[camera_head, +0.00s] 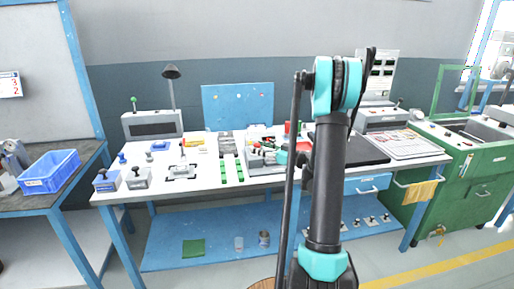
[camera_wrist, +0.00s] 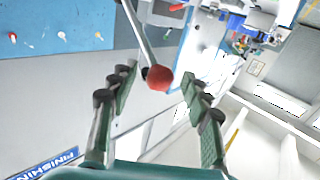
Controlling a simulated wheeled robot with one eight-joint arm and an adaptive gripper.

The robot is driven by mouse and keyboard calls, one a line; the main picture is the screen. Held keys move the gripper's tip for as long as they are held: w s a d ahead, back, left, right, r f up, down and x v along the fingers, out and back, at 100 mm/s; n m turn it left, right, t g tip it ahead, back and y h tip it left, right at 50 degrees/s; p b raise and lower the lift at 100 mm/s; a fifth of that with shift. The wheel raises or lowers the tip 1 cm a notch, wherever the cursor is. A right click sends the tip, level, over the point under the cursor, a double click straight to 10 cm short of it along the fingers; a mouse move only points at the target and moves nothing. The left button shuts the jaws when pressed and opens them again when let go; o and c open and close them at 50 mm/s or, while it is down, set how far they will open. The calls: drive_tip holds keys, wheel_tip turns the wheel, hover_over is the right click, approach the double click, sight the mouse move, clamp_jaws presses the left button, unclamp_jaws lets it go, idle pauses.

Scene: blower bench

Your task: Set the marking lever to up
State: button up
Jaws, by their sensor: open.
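In the wrist view a grey metal lever rod with a red ball knob (camera_wrist: 159,79) comes down from the top, slanting. The knob is in the space between the fingers of my gripper (camera_wrist: 157,76). The gripper is open, with a visible gap from each finger to the knob. I cannot read a label that names this as the marking lever, nor tell its up or down position. In the head view my arm's black and teal links hide part of the bench, and the gripper's fingertips cannot be made out clearly among the objects at its middle.
A white workbench (camera_head: 208,187) carries several small fixtures, green strips (camera_head: 223,171) and a dark mat (camera_head: 352,151). A grey box (camera_head: 152,124) with a green-knobbed lever (camera_head: 133,104) stands at the back left. A blue pegboard (camera_head: 238,106) stands behind. A blue bin (camera_head: 49,171) sits on the left table.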

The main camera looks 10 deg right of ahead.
drive_tip(key=shift+x, duration=0.8)
drive_tip(key=shift+c, duration=0.3)
clamp_jaws()
